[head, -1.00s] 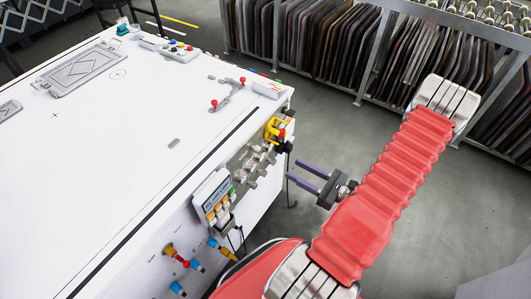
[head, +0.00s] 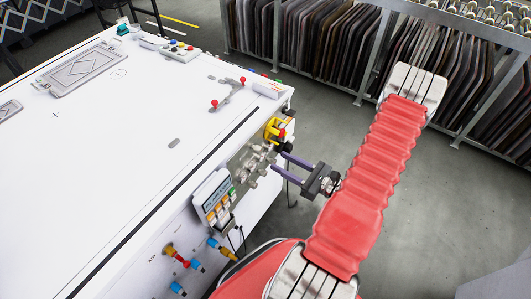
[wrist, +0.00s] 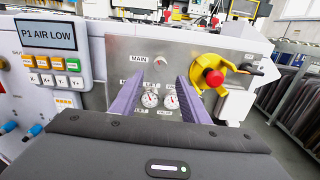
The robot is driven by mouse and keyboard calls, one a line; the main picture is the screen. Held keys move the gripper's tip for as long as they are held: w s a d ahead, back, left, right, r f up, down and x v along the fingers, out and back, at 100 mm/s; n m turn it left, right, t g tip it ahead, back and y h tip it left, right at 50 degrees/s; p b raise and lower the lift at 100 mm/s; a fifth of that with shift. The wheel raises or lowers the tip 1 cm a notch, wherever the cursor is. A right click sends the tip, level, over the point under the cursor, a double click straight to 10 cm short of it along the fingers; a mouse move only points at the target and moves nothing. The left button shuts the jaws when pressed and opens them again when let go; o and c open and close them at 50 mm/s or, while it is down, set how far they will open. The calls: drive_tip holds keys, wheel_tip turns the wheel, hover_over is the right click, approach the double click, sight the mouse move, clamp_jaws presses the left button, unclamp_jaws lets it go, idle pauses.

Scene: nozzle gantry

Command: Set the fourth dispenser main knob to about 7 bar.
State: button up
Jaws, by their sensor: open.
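A grey panel (wrist: 122,58) on the white machine's side faces my gripper. A small round dial or knob (wrist: 160,61) with a red mark sits right of the "MAIN" label; its reading is too small to tell. Two round gauges (wrist: 150,100) (wrist: 171,102) sit lower, near the "LIFT" and "VALVE" labels. My gripper (wrist: 160,80) is open and empty, its purple fingers spread either side of this column. In the head view my gripper (head: 279,162) points at the panel's fittings, tips close to them; contact cannot be told. Which part is the fourth dispenser main knob is unclear.
A red button on a yellow mount (wrist: 213,78) sticks out just right of my fingers. A display (wrist: 46,36) reading "P1 AIR LOW" and coloured buttons stand left. Blue and yellow fittings (head: 197,265) project lower on the machine side.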

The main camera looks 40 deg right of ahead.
sight(261, 151)
drive_tip(key=shift+x, duration=4.05)
drive_tip(key=shift+s, duration=0.1)
drive_tip(key=shift+c, duration=0.3)
clamp_jaws()
drive_tip(key=shift+m, duration=0.4)
drive_tip(key=m, duration=0.2)
drive_tip(key=shift+m, duration=0.4)
drive_tip(key=m, duration=0.4)
drive_tip(key=shift+m, duration=4.3)
